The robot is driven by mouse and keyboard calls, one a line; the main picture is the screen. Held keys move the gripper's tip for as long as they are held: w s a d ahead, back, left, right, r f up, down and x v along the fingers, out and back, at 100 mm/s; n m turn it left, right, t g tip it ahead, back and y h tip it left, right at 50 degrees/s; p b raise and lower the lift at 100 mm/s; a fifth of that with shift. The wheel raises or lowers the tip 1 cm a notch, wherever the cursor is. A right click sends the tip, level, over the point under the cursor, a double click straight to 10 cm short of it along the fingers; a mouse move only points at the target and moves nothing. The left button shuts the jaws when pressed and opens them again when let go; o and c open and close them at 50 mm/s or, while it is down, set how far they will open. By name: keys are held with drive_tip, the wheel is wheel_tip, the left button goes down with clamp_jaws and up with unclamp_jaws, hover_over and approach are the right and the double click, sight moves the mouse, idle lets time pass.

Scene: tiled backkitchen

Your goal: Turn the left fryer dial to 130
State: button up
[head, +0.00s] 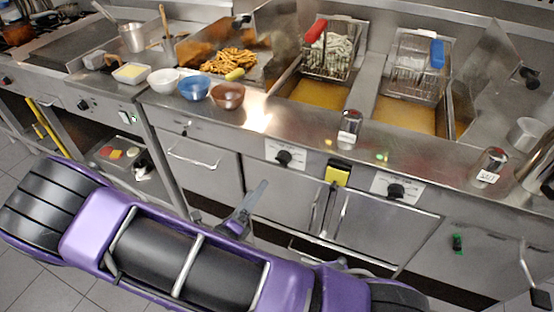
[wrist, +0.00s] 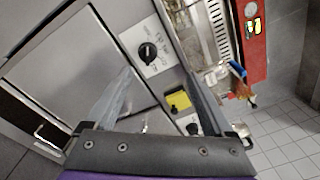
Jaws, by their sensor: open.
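The left fryer dial (head: 284,157) is a black knob on a white label plate on the steel fryer front in the head view. In the wrist view it shows large (wrist: 147,52), above the space between the fingers. Its setting is too small to read. My gripper (head: 262,186) is below and left of the dial in the head view, apart from it. In the wrist view my gripper (wrist: 160,82) has its two grey fingers spread with nothing held between them.
A second dial (head: 396,191) is to the right, with a yellow block (head: 337,173) between the dials. Steel doors (head: 285,200) with handles are below. The counter above holds bowls (head: 194,87), fryer baskets (head: 417,70) and a shaker (head: 349,127).

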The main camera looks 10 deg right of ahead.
wheel_tip(320, 180, down, 3)
drive_tip(key=s+n, duration=0.1)
drive_tip(key=s, duration=0.1)
approach(279, 163)
drive_tip(key=shift+y, duration=0.4)
drive_tip(key=x, duration=1)
drive_tip(key=shift+d+r, duration=0.25)
drive_tip(key=shift+d, duration=0.05)
drive_tip(key=shift+c, duration=0.3)
drive_tip(key=c, duration=1.3)
